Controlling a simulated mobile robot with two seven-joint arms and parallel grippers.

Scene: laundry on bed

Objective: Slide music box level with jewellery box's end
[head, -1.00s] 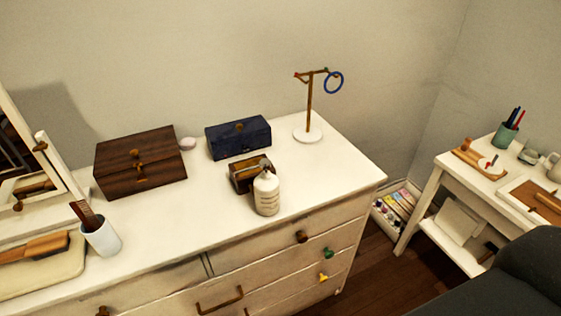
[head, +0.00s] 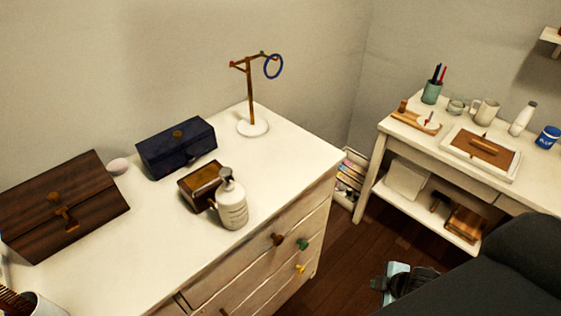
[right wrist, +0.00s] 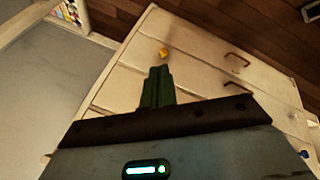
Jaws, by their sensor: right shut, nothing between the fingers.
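A small brown box (head: 198,184) with a golden top, probably the music box, sits on the white dresser (head: 290,170). A white pump bottle (head: 232,203) stands in front of it and hides part of it. A navy blue box (head: 177,147) with a clasp, possibly the jewellery box, lies behind it, apart from it. A larger dark wood box (head: 65,205) is at the left. My right gripper (head: 386,286) is low over the floor, right of the dresser, away from the boxes. Its fingers (right wrist: 159,75) are shut and empty in the right wrist view. My left gripper is out of view.
A stand with a blue ring (head: 252,128) is at the dresser's back right, and a pale round item (head: 118,166) lies between the boxes. Dresser knobs (head: 302,244) stick out at the front. A side table (head: 390,130) with several items stands right. The dresser's right end is mostly clear.

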